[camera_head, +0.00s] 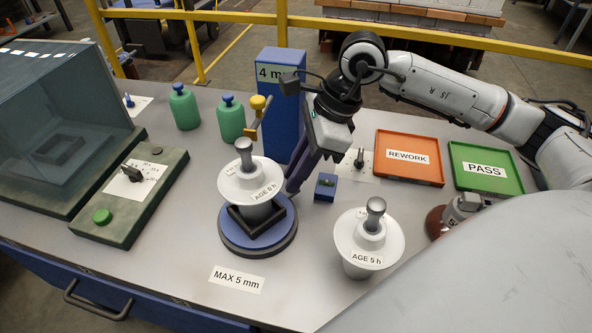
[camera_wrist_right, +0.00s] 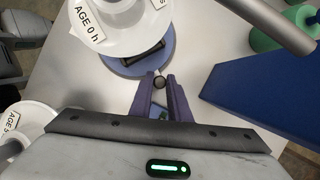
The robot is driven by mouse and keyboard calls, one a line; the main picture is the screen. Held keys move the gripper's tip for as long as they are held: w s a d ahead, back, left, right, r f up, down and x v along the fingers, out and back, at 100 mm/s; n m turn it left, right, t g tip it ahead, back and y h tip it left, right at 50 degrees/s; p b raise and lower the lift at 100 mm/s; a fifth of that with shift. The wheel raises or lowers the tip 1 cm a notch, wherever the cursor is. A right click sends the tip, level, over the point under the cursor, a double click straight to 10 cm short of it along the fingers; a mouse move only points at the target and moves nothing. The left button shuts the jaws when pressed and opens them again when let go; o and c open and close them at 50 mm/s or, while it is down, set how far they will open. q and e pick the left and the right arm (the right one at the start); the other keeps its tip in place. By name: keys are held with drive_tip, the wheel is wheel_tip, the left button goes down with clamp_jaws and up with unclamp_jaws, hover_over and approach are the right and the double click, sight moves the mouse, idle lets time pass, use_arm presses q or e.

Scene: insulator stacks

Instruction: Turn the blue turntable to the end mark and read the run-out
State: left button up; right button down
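The round blue turntable (camera_head: 238,236) carries a dark square cradle and a white insulator (camera_head: 238,188) with a grey metal cap, labelled "AGE 0 h". My right gripper (camera_head: 291,188) points down at the turntable's right edge. In the right wrist view, a small dark round knob (camera_wrist_right: 160,82) lies between the two purple fingertips, by the turntable rim (camera_wrist_right: 122,68). Whether the fingers press on it is unclear. A blue post (camera_head: 280,118), its label partly hidden and starting "4 m", stands behind, near a yellow-topped brass pointer (camera_head: 255,118). The end mark is not discernible. My left gripper is out of view.
A second white insulator (camera_head: 367,250), "AGE 5 h", stands right. A small blue block (camera_head: 325,187), orange REWORK tray (camera_head: 408,172) and green PASS tray (camera_head: 486,181) lie behind. Green bottles (camera_head: 185,107) and a control box (camera_head: 130,205) stand left. A "MAX 5 mm" label (camera_head: 237,279) lies in front.

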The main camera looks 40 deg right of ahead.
drive_tip(key=shift+w+n+g, duration=0.3)
drive_tip(key=shift+w+n, duration=0.25)
drive_tip(key=shift+n, duration=0.15)
drive_tip(key=c, duration=1.7)
unclamp_jaws()
drive_tip(key=shift+o, duration=0.2)
drive_tip(key=v, duration=1)
drive_tip(key=shift+r, duration=0.15)
